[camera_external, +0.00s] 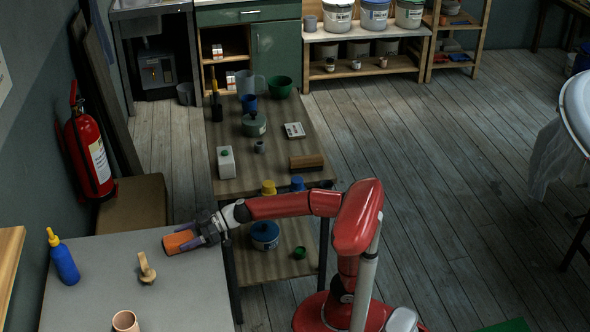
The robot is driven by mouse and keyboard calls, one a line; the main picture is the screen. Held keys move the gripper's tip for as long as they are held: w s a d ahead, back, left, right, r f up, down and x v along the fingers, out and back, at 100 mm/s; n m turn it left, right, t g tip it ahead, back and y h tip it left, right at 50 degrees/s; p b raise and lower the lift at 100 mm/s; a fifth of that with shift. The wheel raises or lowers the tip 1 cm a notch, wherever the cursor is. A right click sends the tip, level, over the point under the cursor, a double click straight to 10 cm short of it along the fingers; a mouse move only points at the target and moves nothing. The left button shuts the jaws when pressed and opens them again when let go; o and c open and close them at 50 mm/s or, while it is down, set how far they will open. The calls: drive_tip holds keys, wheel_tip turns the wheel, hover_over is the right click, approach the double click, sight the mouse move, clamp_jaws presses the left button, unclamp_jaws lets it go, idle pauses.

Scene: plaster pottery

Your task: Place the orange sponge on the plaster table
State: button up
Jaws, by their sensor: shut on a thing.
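The orange sponge (180,242) is in the jaws of my gripper (197,237), near the back right corner of a grey-topped table (92,288) at the lower left. My gripper is shut on the sponge's right end, with my arm reaching in from the right. I cannot tell whether the sponge touches the tabletop or is held just above it. Which table is the plaster table is not marked in this view.
A blue bottle with a yellow cap (63,257), a wooden tool (146,268) and a tan cup (125,321) stand on the grey table. A wooden workbench (285,142) with pots and boxes is behind.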

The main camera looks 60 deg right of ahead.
sight(185, 236)
wheel_tip(185, 236, up, 19)
drive_tip(key=p, duration=0.3)
drive_tip(key=s+a+f+m+t+h, duration=0.1)
drive_tip(key=s+a+f, duration=0.1)
drive_tip(key=f, duration=0.3)
drive_tip(key=s+a+f+m+t+h, duration=0.1)
drive_tip(key=s+f, duration=0.3)
drive_tip(key=f, duration=0.1)
drive_tip(key=s+a+f+m+t, duration=0.1)
drive_tip(key=s+a+f, duration=0.1)
drive_tip(key=f, duration=0.3)
drive_tip(key=shift+s+a+h, duration=0.3)
drive_tip(key=shift+s+h, duration=0.1)
drive_tip(key=shift+s, duration=0.3)
drive_tip(key=shift+f, duration=0.1)
drive_tip(key=shift+w+d, duration=0.1)
